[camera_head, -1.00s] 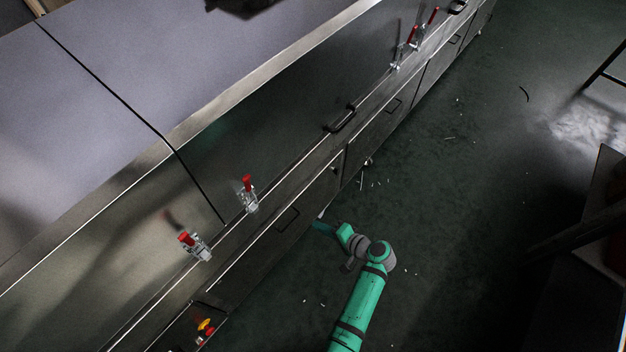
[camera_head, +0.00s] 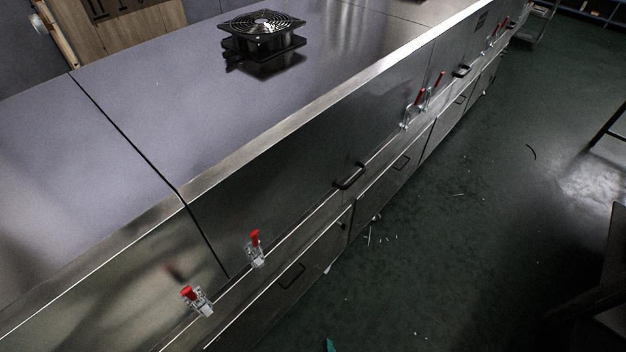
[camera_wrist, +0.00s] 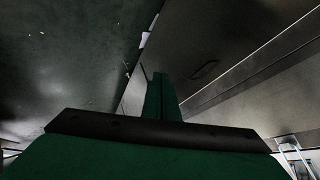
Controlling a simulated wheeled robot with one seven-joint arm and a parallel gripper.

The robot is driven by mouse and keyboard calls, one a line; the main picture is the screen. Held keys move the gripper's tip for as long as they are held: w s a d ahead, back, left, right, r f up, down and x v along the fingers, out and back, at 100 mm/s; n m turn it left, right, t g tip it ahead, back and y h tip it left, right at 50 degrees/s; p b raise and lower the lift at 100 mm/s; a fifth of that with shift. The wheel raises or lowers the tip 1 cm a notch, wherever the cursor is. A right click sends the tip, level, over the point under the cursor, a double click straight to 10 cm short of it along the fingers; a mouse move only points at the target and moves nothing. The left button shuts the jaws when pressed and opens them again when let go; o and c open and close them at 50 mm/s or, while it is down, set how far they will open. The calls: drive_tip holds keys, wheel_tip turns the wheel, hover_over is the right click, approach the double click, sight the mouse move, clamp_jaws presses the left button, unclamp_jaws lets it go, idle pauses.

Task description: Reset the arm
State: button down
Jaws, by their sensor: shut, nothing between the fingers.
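My gripper (camera_wrist: 160,88) shows in the wrist view as a dark green pair of fingers pressed together, with nothing between them. It points out past a black bar across the lower part of that view. The dryer's metal side lies to the right of it and the dark floor to the left. In the head view only a small green bit of my arm shows at the bottom edge, and the gripper itself cannot be made out there.
The long metal tunnel dryer (camera_head: 300,180) runs diagonally across the head view, with red-handled clamps (camera_head: 256,248) and black handles (camera_head: 349,176) on its side. A black fan (camera_head: 262,32) stands on top. The green floor (camera_head: 480,200) to the right is mostly clear, with small scraps.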

drive_tip(key=s+a+r+n+t, duration=0.1)
drive_tip(key=s+r+n+t, duration=0.1)
drive_tip(key=r, duration=0.7)
drive_tip(key=s+a+r+n+t, duration=0.2)
drive_tip(key=s+r, duration=0.3)
drive_tip(key=r, duration=0.4)
drive_tip(key=s+a+r+n+t+h, duration=0.1)
drive_tip(key=s+r, duration=0.3)
drive_tip(key=r, duration=0.6)
drive_tip(key=shift+s+a+n+t, duration=0.15)
drive_tip(key=shift+a+n+t, duration=0.15)
drive_tip(key=shift+n+t, duration=0.3)
drive_tip(key=shift+r, duration=0.1)
